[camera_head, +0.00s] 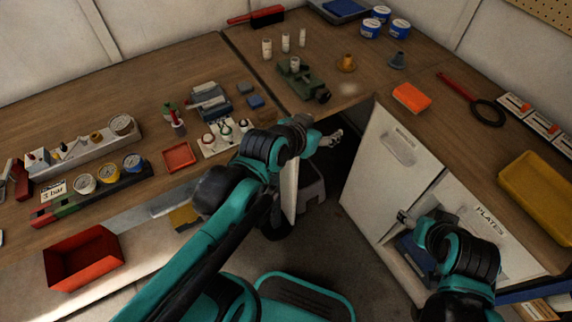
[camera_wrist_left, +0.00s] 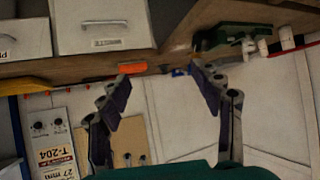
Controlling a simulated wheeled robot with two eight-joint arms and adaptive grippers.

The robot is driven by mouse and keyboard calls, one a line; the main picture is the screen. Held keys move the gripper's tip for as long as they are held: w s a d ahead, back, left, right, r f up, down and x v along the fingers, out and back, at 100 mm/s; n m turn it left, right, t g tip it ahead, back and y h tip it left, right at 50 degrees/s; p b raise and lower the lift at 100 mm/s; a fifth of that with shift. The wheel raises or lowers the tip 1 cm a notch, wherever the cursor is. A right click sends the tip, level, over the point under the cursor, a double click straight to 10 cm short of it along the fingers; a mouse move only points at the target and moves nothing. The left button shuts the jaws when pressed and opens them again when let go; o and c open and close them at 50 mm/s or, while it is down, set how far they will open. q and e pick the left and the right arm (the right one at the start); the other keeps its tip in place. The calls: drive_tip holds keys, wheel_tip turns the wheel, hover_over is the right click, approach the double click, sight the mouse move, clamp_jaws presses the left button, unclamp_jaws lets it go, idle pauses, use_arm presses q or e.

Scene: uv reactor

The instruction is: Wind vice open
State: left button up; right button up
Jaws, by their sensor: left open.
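The green vice (camera_head: 303,79) sits on the wooden bench near its inner corner, with a small pale jar at its jaws. It also shows in the left wrist view (camera_wrist_left: 232,36) at the bench edge, with a pale and red part on its right side. My left gripper (camera_head: 335,137) is in front of the bench edge, below and to the right of the vice, apart from it. In the left wrist view its two fingers (camera_wrist_left: 160,78) are spread with nothing between them. My right gripper (camera_head: 404,217) is by the white cabinet doors; its finger state is unclear.
White cabinet doors (camera_head: 385,165) stand below the right bench.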

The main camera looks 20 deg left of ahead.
use_arm(q)
drive_tip(key=s+a+f+n+g+y, duration=0.2)
drive_tip(key=s+a+f+g, duration=0.1)
drive_tip(key=s+a+f, duration=0.2)
drive_tip(key=s+f, duration=0.2)
drive_tip(key=s, duration=0.2)
drive_tip(key=shift+a+b, duration=0.15)
drive_tip(key=shift+b, duration=0.2)
